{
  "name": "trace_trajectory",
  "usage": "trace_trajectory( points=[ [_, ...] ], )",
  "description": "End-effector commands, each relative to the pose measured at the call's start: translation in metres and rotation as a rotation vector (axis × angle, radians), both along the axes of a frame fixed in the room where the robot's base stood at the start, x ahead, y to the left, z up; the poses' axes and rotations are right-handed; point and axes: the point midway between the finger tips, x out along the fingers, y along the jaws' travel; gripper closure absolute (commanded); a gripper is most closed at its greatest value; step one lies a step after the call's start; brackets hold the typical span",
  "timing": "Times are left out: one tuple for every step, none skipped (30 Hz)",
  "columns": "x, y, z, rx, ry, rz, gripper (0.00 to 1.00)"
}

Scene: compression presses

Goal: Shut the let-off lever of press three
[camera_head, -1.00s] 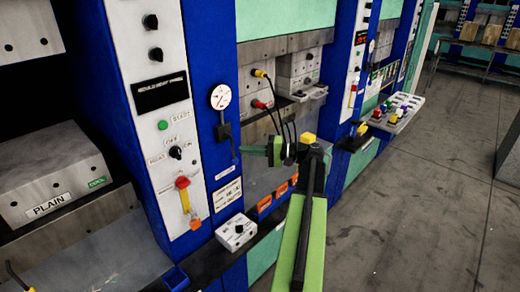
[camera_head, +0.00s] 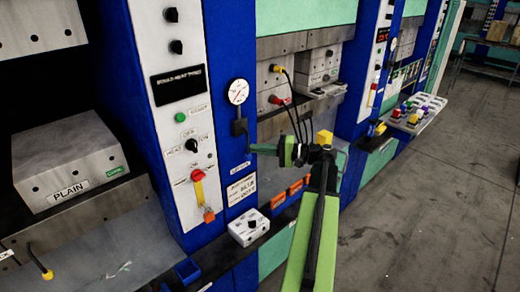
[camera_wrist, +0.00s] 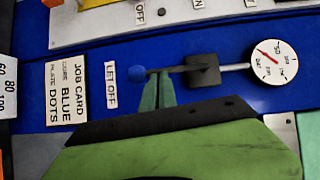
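The let-off lever (camera_wrist: 178,70) runs from a dark valve block (camera_wrist: 203,70) to a blue ball knob (camera_wrist: 137,73), beside the "LET OFF" label (camera_wrist: 110,85). It lies in line with the pipe from the pressure gauge (camera_wrist: 273,60). In the head view the lever hangs down below its block (camera_head: 239,127) and gauge (camera_head: 238,92). My gripper (camera_wrist: 158,77) has its two green fingers together, tips at the lever's rod near the knob. I cannot tell whether they touch it. Nothing shows between the fingers. My gripper (camera_head: 256,149) also shows in the head view.
Left of the lever is a white control panel (camera_head: 180,120) with switches and a red-yellow handle. Below are a white box (camera_head: 249,228) and a job card (camera_head: 241,189). Cables hang at the press opening (camera_head: 300,110). Clear floor (camera_head: 420,220) lies right.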

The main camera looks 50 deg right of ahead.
Motion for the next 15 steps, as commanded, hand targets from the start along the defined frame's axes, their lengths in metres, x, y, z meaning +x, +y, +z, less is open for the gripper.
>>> trace_trajectory(
  points=[
    [0.001,0.0,-0.001,0.0,0.002,0.01,1.0],
    [0.001,-0.003,-0.001,0.0,0.002,0.01,1.0],
    [0.0,-0.008,-0.001,0.0,0.001,0.01,1.0],
    [0.0,-0.014,-0.001,0.0,0.001,0.009,1.0],
    [-0.001,-0.02,-0.001,0.001,0.0,0.008,1.0],
    [-0.002,-0.031,-0.001,0.001,0.0,0.006,1.0],
    [-0.003,-0.039,-0.001,0.002,-0.001,0.005,1.0],
    [-0.007,-0.046,-0.001,0.002,-0.001,0.003,1.0],
    [-0.021,-0.05,-0.001,0.002,-0.001,0.0,1.0],
    [-0.03,-0.054,-0.001,0.002,-0.001,-0.002,1.0],
    [-0.037,-0.058,-0.001,0.002,-0.001,-0.002,1.0],
    [-0.047,-0.064,-0.001,0.002,-0.002,-0.004,1.0],
    [-0.054,-0.068,-0.001,0.002,-0.001,-0.003,1.0],
    [-0.06,-0.072,-0.001,0.002,-0.002,-0.005,1.0],
    [-0.068,-0.076,-0.001,0.002,-0.002,-0.004,1.0]
  ],
)
